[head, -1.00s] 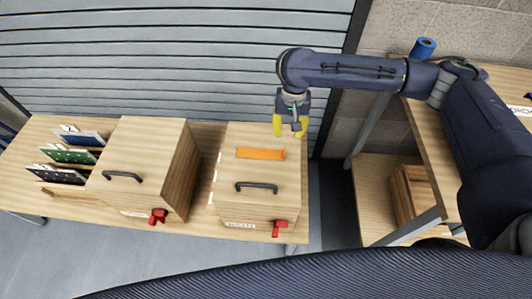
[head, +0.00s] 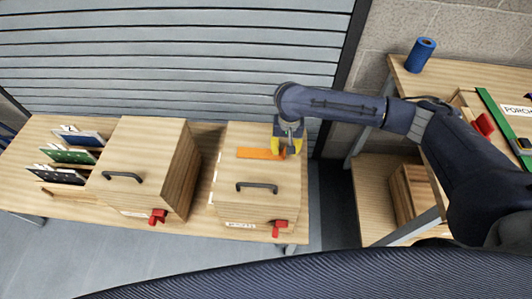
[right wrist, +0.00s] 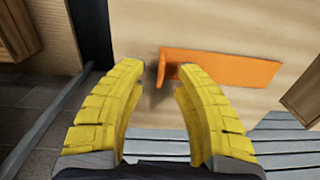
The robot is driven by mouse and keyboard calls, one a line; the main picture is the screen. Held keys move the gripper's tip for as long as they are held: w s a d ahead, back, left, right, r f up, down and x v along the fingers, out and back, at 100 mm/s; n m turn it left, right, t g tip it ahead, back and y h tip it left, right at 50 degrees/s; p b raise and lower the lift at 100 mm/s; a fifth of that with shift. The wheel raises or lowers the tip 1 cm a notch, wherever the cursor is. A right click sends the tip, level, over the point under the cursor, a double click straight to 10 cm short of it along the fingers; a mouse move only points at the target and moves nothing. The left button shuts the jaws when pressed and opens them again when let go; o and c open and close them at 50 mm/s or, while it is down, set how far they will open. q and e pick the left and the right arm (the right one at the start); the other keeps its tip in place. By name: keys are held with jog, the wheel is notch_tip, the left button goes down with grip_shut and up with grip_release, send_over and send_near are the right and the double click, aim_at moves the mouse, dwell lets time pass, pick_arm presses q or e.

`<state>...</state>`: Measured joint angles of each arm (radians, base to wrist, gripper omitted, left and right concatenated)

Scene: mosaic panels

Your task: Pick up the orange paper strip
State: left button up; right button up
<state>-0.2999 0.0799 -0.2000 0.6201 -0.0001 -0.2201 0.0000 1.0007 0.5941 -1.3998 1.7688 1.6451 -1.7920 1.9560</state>
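The orange paper strip (head: 258,153) lies on top of the right wooden box (head: 233,190), behind its dark handle. In the right wrist view the strip (right wrist: 232,69) has a small upturned tab at its near end. My right gripper (head: 287,153) is just above the strip's right end. In the right wrist view the yellow fingers of this gripper (right wrist: 160,70) are apart, with the tab showing between the tips, nearer the right finger. Whether a finger touches the strip I cannot tell. My left gripper is not in view.
A second wooden box (head: 142,152) with a handle stands to the left. Dotted panels (head: 66,155) stand in a rack at the table's left end. A shelf at right holds a blue roll (head: 420,55). A grey slatted shutter (head: 180,60) is behind the table.

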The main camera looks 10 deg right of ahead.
jog(key=shift+f, duration=0.9)
jog(key=shift+o, duration=0.2)
grip_shut()
